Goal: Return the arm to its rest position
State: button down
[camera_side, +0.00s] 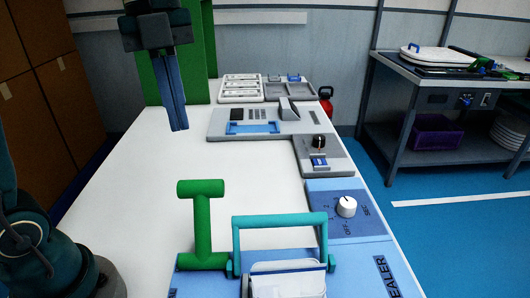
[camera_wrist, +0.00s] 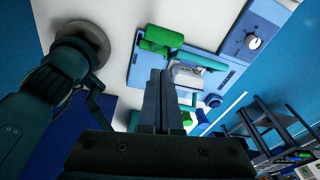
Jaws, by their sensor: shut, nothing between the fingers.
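My gripper (camera_side: 180,127) hangs over the far left part of the white table (camera_side: 130,190) in the side view, fingers pointing down. Its two long blue fingers are together with nothing between them. It is apart from the table devices. In the wrist view my gripper (camera_wrist: 163,75) shows as dark closed fingers, with the blue sealer and its green handle behind them.
The blue sealer (camera_side: 375,250) with a green T-handle (camera_side: 203,220) and teal bar stands at the front. A white knob (camera_side: 346,206), a grey device (camera_side: 220,125) and trays (camera_side: 240,90) line the right and back. A green post (camera_side: 208,50) stands behind my gripper. The table's left middle is clear.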

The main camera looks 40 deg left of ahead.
jog(key=s+f+n+t+y, duration=0.1)
jog(key=s+f+n+t, duration=0.2)
jog(key=n, duration=0.9)
jog(key=s+f+n+t+y, duration=0.1)
jog(key=s+f+n+t, duration=0.2)
jog(key=n, duration=0.9)
jog(key=shift+s+f, duration=0.25)
jog(key=shift+f, duration=1.55)
jog(key=shift+a, duration=0.1)
